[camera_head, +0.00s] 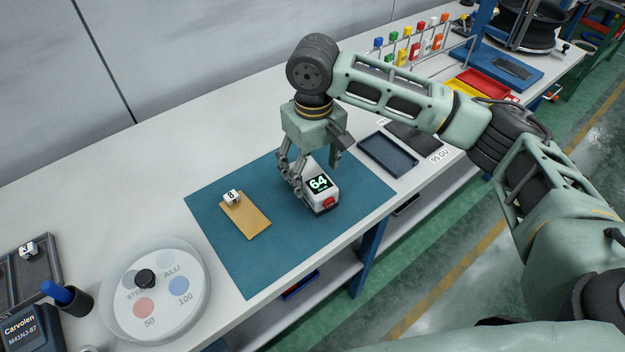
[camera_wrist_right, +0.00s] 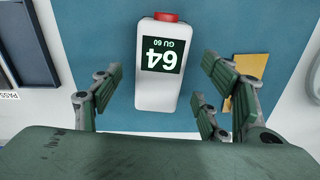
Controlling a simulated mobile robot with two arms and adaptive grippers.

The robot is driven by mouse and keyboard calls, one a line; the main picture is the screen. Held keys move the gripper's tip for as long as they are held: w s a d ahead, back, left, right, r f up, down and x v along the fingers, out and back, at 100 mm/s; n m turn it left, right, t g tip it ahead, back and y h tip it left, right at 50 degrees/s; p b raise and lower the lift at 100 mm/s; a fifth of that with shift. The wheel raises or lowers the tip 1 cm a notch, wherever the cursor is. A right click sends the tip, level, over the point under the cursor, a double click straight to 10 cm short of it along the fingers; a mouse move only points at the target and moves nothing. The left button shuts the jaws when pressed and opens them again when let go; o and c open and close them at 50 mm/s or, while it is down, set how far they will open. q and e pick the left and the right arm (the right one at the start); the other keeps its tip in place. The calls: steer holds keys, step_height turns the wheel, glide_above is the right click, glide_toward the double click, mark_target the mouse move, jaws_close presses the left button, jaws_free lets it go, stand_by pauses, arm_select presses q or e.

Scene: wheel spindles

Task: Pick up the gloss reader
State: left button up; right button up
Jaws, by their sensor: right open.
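The gloss reader (camera_head: 321,190) is a small white box with a dark screen reading 64 and a red button. It rests on the blue mat (camera_head: 234,264). My right gripper (camera_head: 316,172) is just above and behind it, fingers pointing down and open. In the right wrist view the reader (camera_wrist_right: 157,88) lies ahead, between the open fingers of my right gripper (camera_wrist_right: 162,90), with gaps on both sides. No finger clearly touches it. My left gripper is not in view.
A tan plate (camera_head: 247,218) with a small white block marked 8 (camera_head: 232,197) lies left of the reader. A dark tray (camera_head: 388,155) stands to the right. A round clear dial case (camera_head: 155,292) is at the front left. Racks and bins fill the bench's far right.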

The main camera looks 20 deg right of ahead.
mark_target(311, 174)
steer(key=f, duration=0.3)
steer(key=shift+w+a+f+p, duration=0.1)
steer(key=shift+w+f+p, duration=0.2)
steer(key=shift+w+f, duration=0.1)
steer(key=shift+f, duration=0.1)
steer(key=c, duration=1.1)
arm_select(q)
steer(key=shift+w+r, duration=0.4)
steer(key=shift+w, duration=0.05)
arm_select(e)
steer(key=c, duration=0.6)
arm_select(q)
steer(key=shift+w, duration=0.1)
